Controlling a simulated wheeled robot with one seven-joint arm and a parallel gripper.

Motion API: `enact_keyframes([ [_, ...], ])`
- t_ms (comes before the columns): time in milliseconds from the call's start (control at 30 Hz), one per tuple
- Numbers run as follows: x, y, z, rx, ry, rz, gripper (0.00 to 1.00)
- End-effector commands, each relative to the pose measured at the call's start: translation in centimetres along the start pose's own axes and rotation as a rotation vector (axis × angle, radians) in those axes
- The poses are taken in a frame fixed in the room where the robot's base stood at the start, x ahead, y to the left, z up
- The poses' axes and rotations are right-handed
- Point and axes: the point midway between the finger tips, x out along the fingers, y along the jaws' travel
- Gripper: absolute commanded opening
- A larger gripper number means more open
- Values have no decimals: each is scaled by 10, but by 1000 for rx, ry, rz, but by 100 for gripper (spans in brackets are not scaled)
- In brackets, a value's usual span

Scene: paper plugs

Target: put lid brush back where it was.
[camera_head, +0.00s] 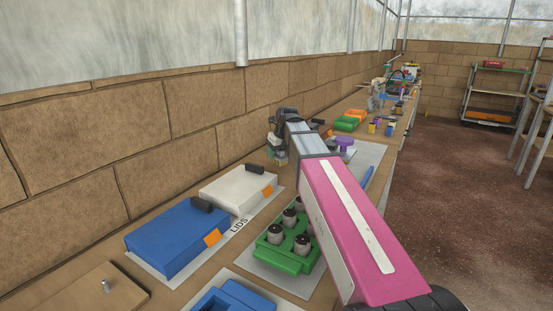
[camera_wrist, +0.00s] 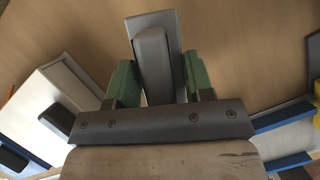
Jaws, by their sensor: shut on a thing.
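My gripper (camera_wrist: 160,82) has green fingers and is shut on a grey block with a rounded grey grip, which I take to be the lid brush (camera_wrist: 153,55). In the wrist view, the brush stands out between the fingers above bare wood-coloured surface. Whether it touches the surface I cannot tell. In the head view, my gripper (camera_head: 278,143) is by the brick wall, beyond the white lid. The brush is hard to make out there. My pink arm hides part of the bench.
A white lid (camera_head: 230,193) and a blue lid (camera_head: 170,243) lie on a sheet marked LIDS. A green tray (camera_head: 268,257) holds several dark-topped jars. A blue tray (camera_head: 225,298) is in front. A purple-topped object (camera_head: 345,142) and green and orange trays stand farther back.

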Motion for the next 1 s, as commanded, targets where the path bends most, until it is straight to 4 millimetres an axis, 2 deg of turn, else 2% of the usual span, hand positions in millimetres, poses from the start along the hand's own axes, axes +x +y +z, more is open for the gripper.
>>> enact_keyframes([
  [100,16,1,-8,0,3,1,22],
  [200,24,0,-10,0,1,0,22],
  [567,27,0,-12,0,1,0,22],
  [600,27,0,-12,0,1,0,54],
  [667,27,0,-12,0,1,0,73],
  [1000,25,0,-11,0,0,0,73],
])
